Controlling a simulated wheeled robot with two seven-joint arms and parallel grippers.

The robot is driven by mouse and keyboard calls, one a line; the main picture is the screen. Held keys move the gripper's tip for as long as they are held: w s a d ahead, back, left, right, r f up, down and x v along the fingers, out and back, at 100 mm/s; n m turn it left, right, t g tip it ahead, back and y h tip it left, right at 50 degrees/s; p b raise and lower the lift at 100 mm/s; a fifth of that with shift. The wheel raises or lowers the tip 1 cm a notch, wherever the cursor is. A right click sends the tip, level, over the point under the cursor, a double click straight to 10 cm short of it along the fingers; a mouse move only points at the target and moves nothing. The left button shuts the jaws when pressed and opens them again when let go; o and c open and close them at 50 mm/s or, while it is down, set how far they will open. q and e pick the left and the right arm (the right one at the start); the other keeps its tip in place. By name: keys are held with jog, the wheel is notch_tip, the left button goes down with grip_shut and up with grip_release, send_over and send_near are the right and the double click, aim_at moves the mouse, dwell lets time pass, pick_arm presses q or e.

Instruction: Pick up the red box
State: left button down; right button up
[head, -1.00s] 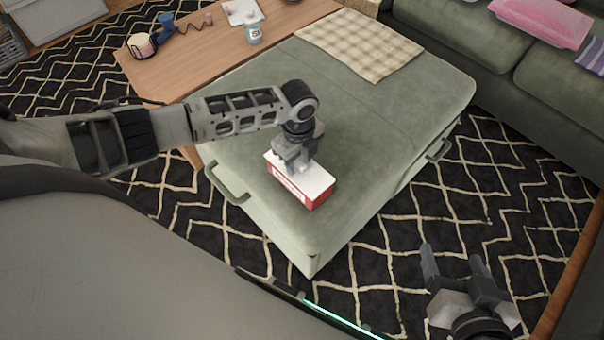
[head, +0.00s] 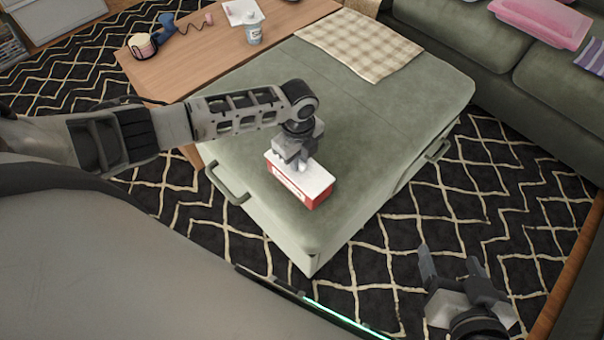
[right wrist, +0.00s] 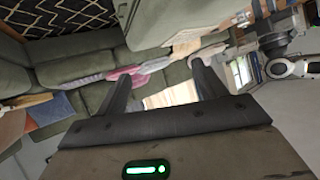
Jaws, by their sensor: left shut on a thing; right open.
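The red box (head: 319,197), with a white top and red sides, is at the near part of the green ottoman (head: 380,130) in the head view. My left gripper (head: 297,163) reaches down onto the box from above and is shut on it. Its fingers hide part of the box's top. I cannot tell whether the box touches the cushion or is slightly above it. My right gripper (head: 455,268) is open and empty over the rug at the lower right. Its two fingers also show apart in the right wrist view (right wrist: 160,85).
A checkered cloth (head: 358,44) lies on the ottoman's far end. A wooden table (head: 200,62) at its left holds a cup (head: 254,30) and several small things. A green sofa (head: 470,45) with a pink item (head: 545,22) stands at the far right. Patterned rug (head: 480,200) surrounds the ottoman.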

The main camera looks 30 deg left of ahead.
pick_arm(q)
jog(key=shift+r+p, duration=0.75)
jog(key=shift+r, duration=0.15)
jog(key=shift+r+p, duration=1)
jog(key=shift+p, duration=0.1)
jog(key=shift+r+p, duration=0.45)
jog(key=shift+p, duration=0.1)
jog(key=shift+r+p, duration=0.45)
jog(key=shift+p, duration=0.05)
pick_arm(e)
jog(key=shift+w+d+r, duration=0.1)
jog(key=shift+r, duration=0.6)
jog(key=shift+w+d+r, duration=0.1)
jog(key=shift+r, duration=0.6)
jog(key=shift+f+g, duration=0.1)
jog(key=shift+g, duration=0.2)
